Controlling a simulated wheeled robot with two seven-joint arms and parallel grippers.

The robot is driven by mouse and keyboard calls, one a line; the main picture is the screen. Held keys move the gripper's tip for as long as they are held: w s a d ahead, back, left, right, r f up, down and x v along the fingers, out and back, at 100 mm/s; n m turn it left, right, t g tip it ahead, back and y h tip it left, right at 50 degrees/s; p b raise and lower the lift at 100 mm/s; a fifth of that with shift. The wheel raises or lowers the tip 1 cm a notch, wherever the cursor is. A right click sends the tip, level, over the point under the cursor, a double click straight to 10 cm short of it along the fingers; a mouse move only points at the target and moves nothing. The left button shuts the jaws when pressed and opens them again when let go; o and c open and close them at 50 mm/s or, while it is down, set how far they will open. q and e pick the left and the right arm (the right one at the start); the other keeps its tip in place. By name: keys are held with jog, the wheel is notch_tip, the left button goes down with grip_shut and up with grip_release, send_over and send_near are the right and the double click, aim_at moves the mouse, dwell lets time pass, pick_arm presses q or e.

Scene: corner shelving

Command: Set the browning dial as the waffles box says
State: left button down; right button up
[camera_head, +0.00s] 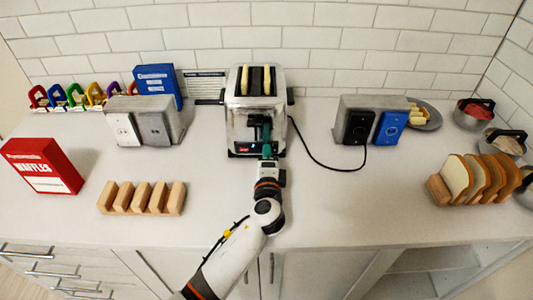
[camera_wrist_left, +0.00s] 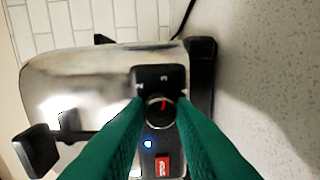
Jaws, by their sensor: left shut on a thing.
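The chrome toaster (camera_head: 240,118) stands against the back wall with two pale slices in its top slots. Its browning dial (camera_wrist_left: 160,110) is on a black panel and has a red pointer mark, tilted slightly right of straight up in the left wrist view. My left gripper (camera_head: 265,128) is at the toaster's front, its green fingers shut on the dial from both sides; they also show in the left wrist view (camera_wrist_left: 160,100). The red waffles box (camera_head: 43,166) stands at the far left; its small print is too small to read. My right gripper is not in view.
A blue box (camera_head: 158,84) and a rack of coloured pieces (camera_head: 75,96) stand at the back left. Two outlet blocks flank the toaster; its cord (camera_head: 312,152) runs to the right one (camera_head: 372,122). A wooden rack (camera_head: 142,198) and bread slices (camera_head: 480,178) lie nearer.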

pick_arm(q)
jog(key=m+p, duration=0.2)
jog(key=m, duration=0.3)
jog(key=m+p, duration=0.1)
jog(key=m, duration=0.3)
jog(key=shift+m+y+p, duration=0.3)
jog(key=shift+m+p, duration=0.05)
jog(key=shift+m, duration=0.05)
jog(key=m+p, duration=0.1)
jog(key=m, duration=0.3)
jog(key=shift+t+p, duration=0.3)
jog(key=shift+p, duration=0.1)
jog(key=shift+f+m+p, duration=0.15)
jog(key=shift+m+p, duration=0.7)
jog(key=shift+m, duration=1.65)
jog(key=c, duration=1.2)
grip_release()
